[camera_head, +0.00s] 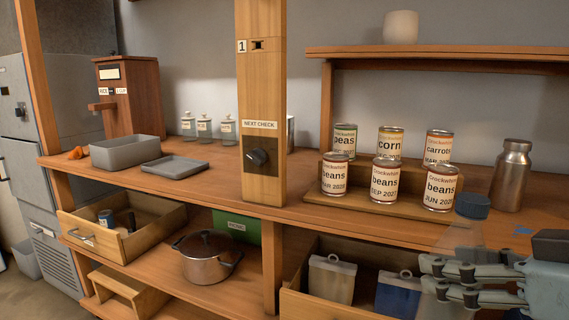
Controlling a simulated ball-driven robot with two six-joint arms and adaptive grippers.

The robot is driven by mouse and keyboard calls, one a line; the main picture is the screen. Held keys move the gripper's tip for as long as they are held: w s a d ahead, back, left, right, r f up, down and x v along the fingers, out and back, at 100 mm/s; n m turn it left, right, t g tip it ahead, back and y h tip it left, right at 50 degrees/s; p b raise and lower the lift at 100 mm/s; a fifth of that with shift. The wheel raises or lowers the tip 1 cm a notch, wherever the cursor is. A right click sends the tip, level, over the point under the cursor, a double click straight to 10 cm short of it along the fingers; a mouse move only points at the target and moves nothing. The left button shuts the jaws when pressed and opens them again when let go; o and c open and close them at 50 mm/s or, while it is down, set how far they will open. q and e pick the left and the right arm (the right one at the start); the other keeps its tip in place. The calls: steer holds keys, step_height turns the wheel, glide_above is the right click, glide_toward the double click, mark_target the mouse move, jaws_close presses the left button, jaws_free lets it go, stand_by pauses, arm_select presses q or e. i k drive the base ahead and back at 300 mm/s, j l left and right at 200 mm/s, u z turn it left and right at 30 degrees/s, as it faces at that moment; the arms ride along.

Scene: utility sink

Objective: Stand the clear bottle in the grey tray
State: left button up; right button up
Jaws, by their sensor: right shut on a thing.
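The clear bottle (463,238) is see-through with a dark blue cap (472,206). It stands nearly upright at the lower right of the head view, in front of the counter. My right gripper (436,276) comes in from the right edge and is shut on the bottle; its fingers hide the lower part. The shallow grey tray (175,167) lies flat and empty on the counter at the left, far from the gripper. A deeper grey bin (124,153) stands just left of it. My left gripper is out of view.
A wooden post (262,100) with a dark knob stands between tray and bottle. Several labelled cans (384,181) sit on a stepped rack, with a brown metal bottle (511,175) at right. Small jars (204,127) stand behind the tray. Open drawers (100,238) and a pot (206,262) are below.

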mark_target(175, 168)
steer(key=i+j+u, duration=0.15)
steer(key=i+j, duration=0.15)
steer(key=j, duration=0.2)
steer(key=i+j+u, duration=0.1)
steer(key=i+j, duration=0.25)
steer(key=j, duration=0.15)
steer(key=i+j+u, duration=0.15)
steer(key=i+j, duration=0.15)
steer(key=j, duration=0.15)
